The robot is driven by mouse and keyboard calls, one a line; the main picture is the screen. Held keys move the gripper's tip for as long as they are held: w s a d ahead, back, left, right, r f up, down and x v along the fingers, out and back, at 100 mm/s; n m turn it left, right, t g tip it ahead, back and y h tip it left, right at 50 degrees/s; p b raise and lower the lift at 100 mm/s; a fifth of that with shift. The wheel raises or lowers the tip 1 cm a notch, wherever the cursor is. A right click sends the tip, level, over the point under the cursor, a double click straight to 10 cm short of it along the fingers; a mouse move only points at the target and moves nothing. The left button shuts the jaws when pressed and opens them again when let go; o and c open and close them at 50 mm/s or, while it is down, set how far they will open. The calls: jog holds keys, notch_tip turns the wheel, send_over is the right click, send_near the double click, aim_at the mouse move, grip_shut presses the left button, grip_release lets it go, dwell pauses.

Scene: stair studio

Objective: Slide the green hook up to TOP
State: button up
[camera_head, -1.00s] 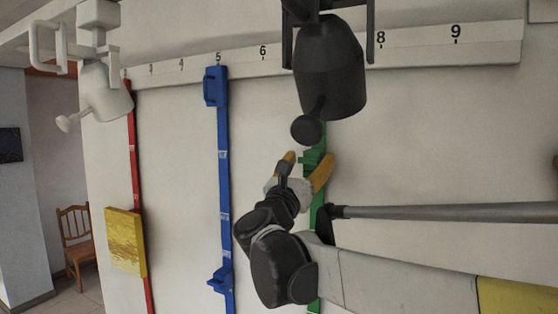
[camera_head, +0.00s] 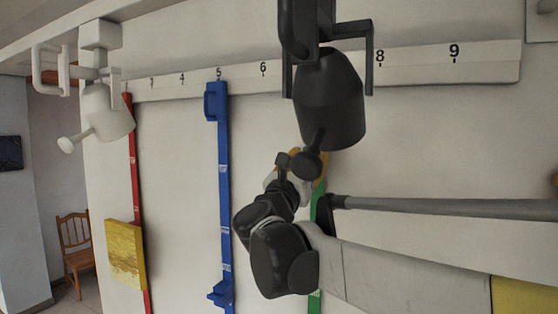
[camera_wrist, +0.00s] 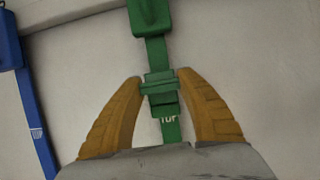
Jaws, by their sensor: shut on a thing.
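The green rail (camera_head: 315,302) runs up the wall and shows in the wrist view (camera_wrist: 157,52). The green hook (camera_wrist: 159,88) sits on it, between my orange fingertips. My gripper (camera_wrist: 162,80) is shut on the hook from both sides. A white label (camera_wrist: 168,120), partly covered and probably TOP, shows just below the hook in the wrist view. A green end block (camera_wrist: 150,17) is further along the rail, with a gap between it and the hook. In the head view my gripper (camera_head: 305,170) is partly behind a dark lamp, which hides the hook.
The dark lamp (camera_head: 330,95) hangs in front of the rail's top. A white lamp (camera_head: 107,112) hangs at left. A blue rail (camera_head: 224,165) and a red rail (camera_head: 134,165) with a yellow block (camera_head: 125,254) stand left. A numbered strip (camera_head: 420,70) crosses above.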

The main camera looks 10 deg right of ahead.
jog(key=o, duration=1.4)
jog(key=shift+f, duration=0.1)
jog(key=shift+o, duration=0.2)
jog(key=v, duration=1.2)
jog(key=s+d+f+m+g+y+b, duration=0.1)
jog(key=s+d+f+m+g+b, duration=0.35)
jog(key=f, duration=0.85)
jog(key=s+d+f+m+g+y+b, duration=0.15)
jog(key=d+f+m+b, duration=0.5)
jog(key=f, duration=0.75)
jog(key=s+d+f+m+g+y+b, duration=0.25)
jog(key=f+b, duration=0.55)
jog(key=f, duration=0.5)
jog(key=s+a+f+m+y+b, duration=0.2)
jog(key=s+f+m+b, duration=0.2)
jog(key=f, duration=0.7)
jog(key=s+a+f+m+g+y+b, duration=0.1)
jog(key=s+a+f+m+y+b, duration=0.2)
jog(key=f+m+b, duration=0.3)
jog(key=s+a+f+m+g+y+b, duration=0.1)
jog(key=s+f+m+b, duration=0.4)
jog(key=f, duration=1.1)
jog(key=a+y+b, duration=0.1)
jog(key=y+b, duration=0.1)
jog(key=shift+s+b, duration=0.3)
jog(key=shift+b, duration=0.05)
